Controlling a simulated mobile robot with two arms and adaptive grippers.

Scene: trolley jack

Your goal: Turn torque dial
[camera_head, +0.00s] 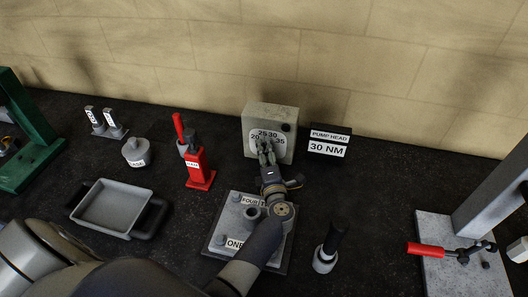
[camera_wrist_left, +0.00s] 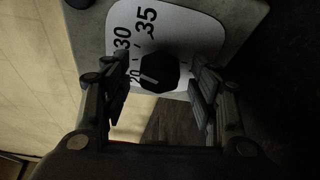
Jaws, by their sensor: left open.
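The torque dial is a dark knob (camera_wrist_left: 158,72) with a white pointer mark, on a white scale plate (camera_wrist_left: 185,30) reading 20, 30 and 35 in the left wrist view. In the head view the scale plate (camera_head: 283,141) sits on the front of a grey box (camera_head: 272,112), and the knob is hidden behind my gripper. My left gripper (camera_head: 266,150) is in front of the plate. In the wrist view its open fingers (camera_wrist_left: 160,95) stand either side of the knob, with gaps on both sides. I cannot tell how deep they reach. My right gripper is not in view.
A "PUMP HEAD 30 NM" sign (camera_head: 328,142) stands right of the box. A red bottle jack (camera_head: 198,165), a grey tray (camera_head: 113,205) and a labelled plate (camera_head: 222,240) lie around my arm. A dark-handled tool (camera_head: 328,250) stands right. A red lever (camera_head: 427,249) is further right.

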